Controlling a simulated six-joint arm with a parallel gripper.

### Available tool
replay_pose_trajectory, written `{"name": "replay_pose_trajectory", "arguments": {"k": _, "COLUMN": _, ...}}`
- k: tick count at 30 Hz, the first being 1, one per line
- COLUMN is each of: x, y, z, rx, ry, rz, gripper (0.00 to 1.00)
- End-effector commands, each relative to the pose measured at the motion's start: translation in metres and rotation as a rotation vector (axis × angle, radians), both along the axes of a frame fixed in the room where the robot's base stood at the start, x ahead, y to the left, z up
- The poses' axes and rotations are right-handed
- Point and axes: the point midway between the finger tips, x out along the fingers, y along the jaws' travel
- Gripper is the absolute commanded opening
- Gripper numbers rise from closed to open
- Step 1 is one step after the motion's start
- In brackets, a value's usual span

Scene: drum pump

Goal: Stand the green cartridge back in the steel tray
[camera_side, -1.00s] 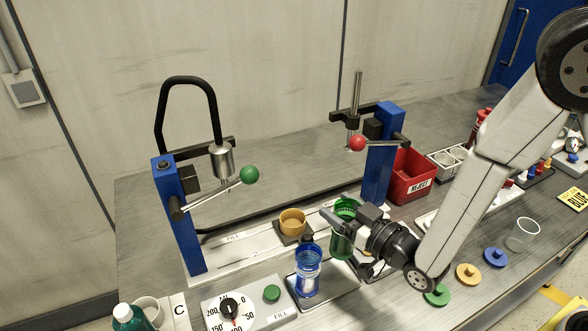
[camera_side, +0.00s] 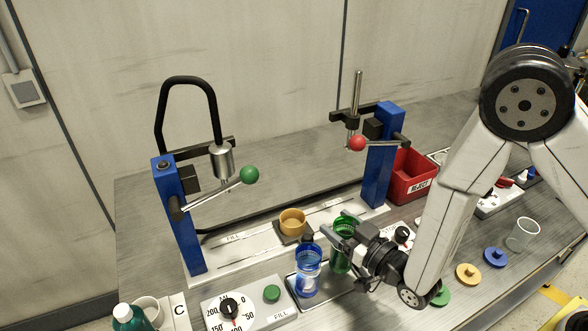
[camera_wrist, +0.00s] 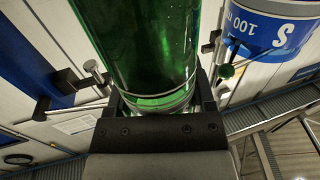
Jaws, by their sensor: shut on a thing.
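The green cartridge (camera_side: 341,257) is upright in the side view, over or at the right part of the steel tray (camera_side: 329,298). My gripper (camera_side: 341,227) is shut around its upper part from the right. In the wrist view the green cartridge (camera_wrist: 150,45) fills the space between the two fingers (camera_wrist: 158,95). The blue cartridge (camera_side: 307,274) stands upright in the tray just left of the green one; it also shows in the wrist view (camera_wrist: 262,28). My gripper hides part of the tray, and I cannot tell whether the green cartridge's base touches it.
A yellow cup-like part (camera_side: 292,222) sits on the fill station behind the tray. The dial box (camera_side: 240,306) stands left of the tray. The blue press post (camera_side: 381,160) and red reject bin (camera_side: 411,174) are behind. Green, yellow (camera_side: 468,274) and blue caps lie right.

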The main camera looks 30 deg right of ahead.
Motion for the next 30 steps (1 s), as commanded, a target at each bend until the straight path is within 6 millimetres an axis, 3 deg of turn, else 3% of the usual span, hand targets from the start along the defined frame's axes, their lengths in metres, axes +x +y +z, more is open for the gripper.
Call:
{"name": "replay_pose_trajectory", "arguments": {"k": 10, "x": 0.000, "y": 0.000, "z": -0.005, "rx": 0.000, "ry": -0.001, "rz": 0.000, "gripper": 0.00}}
{"name": "replay_pose_trajectory", "arguments": {"k": 22, "x": 0.000, "y": 0.000, "z": -0.034, "rx": 0.000, "ry": 0.000, "rz": 0.000, "gripper": 0.00}}
{"name": "replay_pose_trajectory", "arguments": {"k": 30, "x": 0.000, "y": 0.000, "z": -0.037, "rx": 0.001, "ry": -0.002, "rz": 0.000, "gripper": 0.00}}
